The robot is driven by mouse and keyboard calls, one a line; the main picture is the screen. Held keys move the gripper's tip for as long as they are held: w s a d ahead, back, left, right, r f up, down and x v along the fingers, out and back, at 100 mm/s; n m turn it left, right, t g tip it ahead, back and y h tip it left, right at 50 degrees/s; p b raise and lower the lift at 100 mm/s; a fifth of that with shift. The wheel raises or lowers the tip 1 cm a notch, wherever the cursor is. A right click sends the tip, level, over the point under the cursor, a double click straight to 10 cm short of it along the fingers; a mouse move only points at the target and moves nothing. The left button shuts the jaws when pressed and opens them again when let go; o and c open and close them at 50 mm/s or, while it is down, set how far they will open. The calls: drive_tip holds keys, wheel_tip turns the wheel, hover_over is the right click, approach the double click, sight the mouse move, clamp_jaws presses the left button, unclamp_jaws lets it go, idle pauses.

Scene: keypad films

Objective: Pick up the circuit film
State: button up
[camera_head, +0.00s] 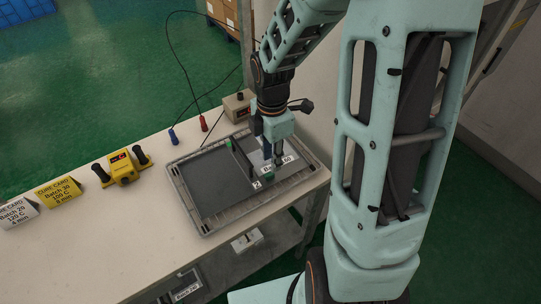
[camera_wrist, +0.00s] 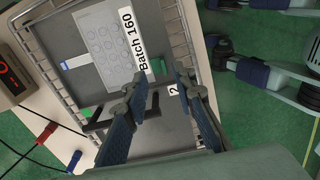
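A light grey film (camera_wrist: 105,45) with rows of round keypad shapes lies in the tray in the wrist view. A white label reading "Batch 160" (camera_wrist: 134,40) runs along its edge. In the head view the film is mostly hidden by my arm and gripper. The grey tray (camera_head: 186,206) sits on the bench, with my gripper (camera_head: 266,168) low over its right part.
A dark bar (camera_head: 243,160) divides the tray, and its left part is bare. A yellow device with black handles (camera_head: 122,168), a yellow cure card (camera_head: 59,192) and a white card (camera_head: 18,213) stand left. A control box (camera_head: 238,105) with red and blue probes is behind.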

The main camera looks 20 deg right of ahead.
drive_tip(key=shift+s+d+f, duration=0.1)
drive_tip(key=shift+d+f, duration=0.05)
drive_tip(key=shift+f, duration=1.3)
drive_tip(key=shift+s+d+f, duration=0.1)
drive_tip(key=shift+f, duration=1.35)
clamp_jaws()
